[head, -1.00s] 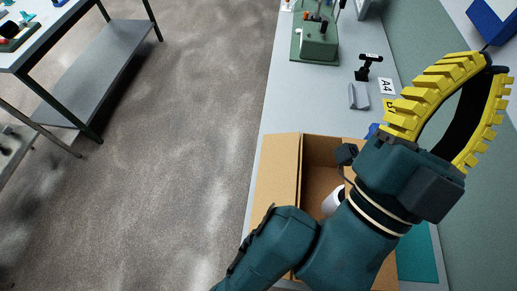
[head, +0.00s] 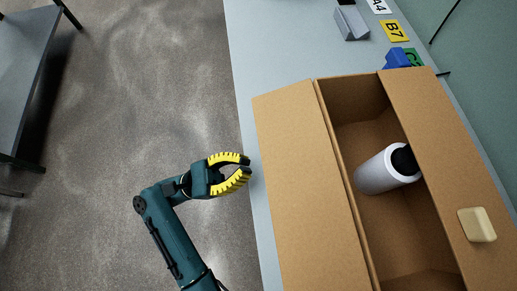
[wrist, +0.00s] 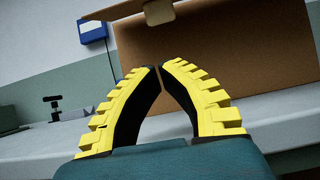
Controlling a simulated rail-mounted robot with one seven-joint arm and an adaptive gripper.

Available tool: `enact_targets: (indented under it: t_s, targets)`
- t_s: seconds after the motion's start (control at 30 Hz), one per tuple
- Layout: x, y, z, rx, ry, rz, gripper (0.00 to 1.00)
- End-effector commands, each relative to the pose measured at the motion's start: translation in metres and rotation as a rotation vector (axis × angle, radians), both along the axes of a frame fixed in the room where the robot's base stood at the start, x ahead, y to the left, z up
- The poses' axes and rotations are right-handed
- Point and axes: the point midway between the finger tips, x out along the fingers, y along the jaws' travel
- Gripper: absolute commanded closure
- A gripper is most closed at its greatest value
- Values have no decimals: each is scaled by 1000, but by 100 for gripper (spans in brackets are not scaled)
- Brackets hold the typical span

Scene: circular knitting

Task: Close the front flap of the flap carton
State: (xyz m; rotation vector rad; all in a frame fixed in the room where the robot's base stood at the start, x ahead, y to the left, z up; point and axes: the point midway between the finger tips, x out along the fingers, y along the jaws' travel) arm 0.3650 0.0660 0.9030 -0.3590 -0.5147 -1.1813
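The brown flap carton (head: 322,90) stands open on the table. Its left flap (head: 310,200), on the side facing my gripper, is folded outward. Its right flap (head: 440,130) is also folded outward and has a cream block (head: 477,225) on it. A white roll with a black end (head: 379,172) lies inside. My gripper (head: 249,165) is left of the left flap, near the table's edge, apart from the carton. Its yellow-ribbed fingers meet at the tips with nothing between them. In the wrist view the fingertips (wrist: 159,67) are in front of a brown carton panel (wrist: 235,50).
The grey table (head: 262,45) has a grey holder (head: 349,22), a yellow B7 card (head: 394,31) and a blue object (head: 398,58) beyond the carton. A green wall runs along the right. The floor (head: 130,110) to the left is clear, with a shelf unit at far left.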

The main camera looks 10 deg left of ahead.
Motion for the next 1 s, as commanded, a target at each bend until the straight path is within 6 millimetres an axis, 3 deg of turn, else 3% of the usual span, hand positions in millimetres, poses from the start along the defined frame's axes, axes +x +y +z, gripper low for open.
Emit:
enact_targets:
  t_s: [0.3,0.47,1.0]
  targets:
    - [17,-49,37,-1,-2,-6,100]
    - [24,-67,50,-3,-2,-4,100]
    - [27,-71,56,3,1,0,100]
